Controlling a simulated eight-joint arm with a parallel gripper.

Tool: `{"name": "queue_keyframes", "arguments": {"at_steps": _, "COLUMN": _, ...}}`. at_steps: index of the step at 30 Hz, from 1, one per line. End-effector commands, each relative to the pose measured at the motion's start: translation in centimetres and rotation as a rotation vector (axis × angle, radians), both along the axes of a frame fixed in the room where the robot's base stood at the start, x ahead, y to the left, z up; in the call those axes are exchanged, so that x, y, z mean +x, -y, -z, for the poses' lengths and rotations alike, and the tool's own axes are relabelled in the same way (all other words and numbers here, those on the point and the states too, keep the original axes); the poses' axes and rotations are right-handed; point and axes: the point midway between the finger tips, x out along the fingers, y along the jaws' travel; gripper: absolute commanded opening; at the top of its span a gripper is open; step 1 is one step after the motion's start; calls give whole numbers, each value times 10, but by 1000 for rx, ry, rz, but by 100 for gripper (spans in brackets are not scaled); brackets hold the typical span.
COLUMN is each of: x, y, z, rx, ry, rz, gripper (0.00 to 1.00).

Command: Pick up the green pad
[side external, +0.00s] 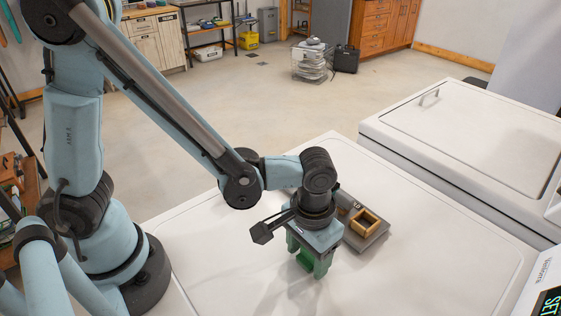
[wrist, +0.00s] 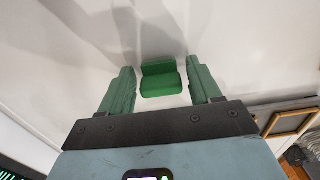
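The green pad (wrist: 161,79) is a small bright green block with a raised back part. It lies on the white top of the appliance. In the wrist view it sits between the two fingers of my gripper (wrist: 160,82), with a visible gap on each side. In the side external view my gripper (side external: 310,268) points down over the white top, and the pad (side external: 305,260) shows partly between its teal fingers. The fingers are apart and hold nothing that I can see. How far the fingertips are above the surface is hard to tell.
A grey tray (side external: 375,240) with a wooden frame (side external: 364,222) on it lies close behind and right of my gripper. A second white appliance (side external: 460,150) stands to the right, across a gap. The white top (side external: 420,285) is clear in front and to the right.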

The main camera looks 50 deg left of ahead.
Motion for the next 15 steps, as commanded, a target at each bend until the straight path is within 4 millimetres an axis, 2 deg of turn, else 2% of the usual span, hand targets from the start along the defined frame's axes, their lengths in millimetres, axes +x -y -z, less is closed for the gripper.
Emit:
{"name": "queue_keyframes", "arguments": {"at_steps": 1, "x": 0, "y": 0, "z": 0, "rx": 0, "ry": 0, "rz": 0, "gripper": 55}}
{"name": "queue_keyframes", "arguments": {"at_steps": 6, "x": 0, "y": 0, "z": 0, "rx": 0, "ry": 0, "rz": 0, "gripper": 29}}
{"name": "queue_keyframes", "arguments": {"at_steps": 9, "x": 0, "y": 0, "z": 0, "rx": 0, "ry": 0, "rz": 0, "gripper": 17}}
{"name": "queue_keyframes", "arguments": {"at_steps": 15, "x": 0, "y": 0, "z": -1, "rx": 0, "ry": 0, "rz": 0, "gripper": 17}}
